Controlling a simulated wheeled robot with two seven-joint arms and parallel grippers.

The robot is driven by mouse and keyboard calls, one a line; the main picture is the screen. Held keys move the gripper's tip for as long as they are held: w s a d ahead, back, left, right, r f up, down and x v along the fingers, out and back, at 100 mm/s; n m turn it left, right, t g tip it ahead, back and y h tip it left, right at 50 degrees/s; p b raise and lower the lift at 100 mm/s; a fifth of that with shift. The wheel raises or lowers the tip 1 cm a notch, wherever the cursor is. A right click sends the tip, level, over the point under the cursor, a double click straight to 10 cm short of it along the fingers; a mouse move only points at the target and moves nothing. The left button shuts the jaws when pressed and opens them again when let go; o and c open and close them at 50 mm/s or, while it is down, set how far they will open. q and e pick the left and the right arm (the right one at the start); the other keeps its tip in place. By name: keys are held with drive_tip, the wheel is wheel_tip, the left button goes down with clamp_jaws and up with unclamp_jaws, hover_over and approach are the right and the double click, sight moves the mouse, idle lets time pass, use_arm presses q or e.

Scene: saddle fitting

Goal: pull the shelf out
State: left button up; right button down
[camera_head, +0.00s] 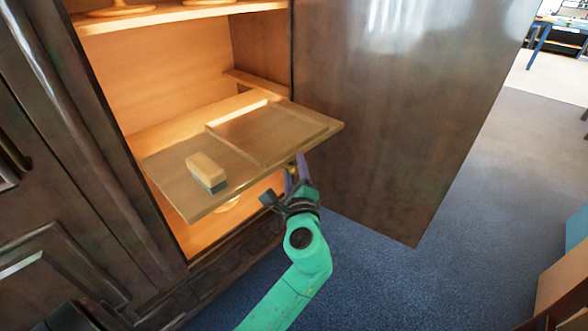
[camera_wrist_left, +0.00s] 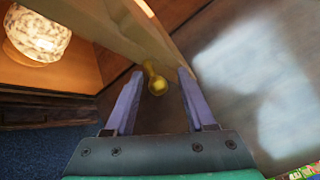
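The wooden shelf (camera_head: 235,180) juts out past the cabinet front at an angle in the head view. A tan block with a dark underside (camera_head: 206,171) lies on its left half, and a raised rectangular frame is on its right half. My left gripper (camera_head: 296,166) is at the shelf's front edge, near its right end. In the left wrist view, a brass knob (camera_wrist_left: 157,83) sits on the shelf's edge (camera_wrist_left: 130,35). My left gripper's two purple fingers (camera_wrist_left: 157,88) are open, one on each side of the knob with gaps visible. My right gripper is not in view.
The open dark cabinet door (camera_head: 400,110) stands close to the right of the shelf. An upper shelf (camera_head: 170,14) holds pale round-based objects. A speckled round object (camera_wrist_left: 38,32) is below the shelf.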

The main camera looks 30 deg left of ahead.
use_arm(q)
drive_tip(key=v, duration=1.4)
drive_tip(key=shift+s+b, duration=0.3)
drive_tip(key=shift+b, duration=0.05)
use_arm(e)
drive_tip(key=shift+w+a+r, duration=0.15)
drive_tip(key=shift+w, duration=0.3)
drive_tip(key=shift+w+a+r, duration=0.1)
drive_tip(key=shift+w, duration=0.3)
use_arm(q)
drive_tip(key=shift+d, duration=0.1)
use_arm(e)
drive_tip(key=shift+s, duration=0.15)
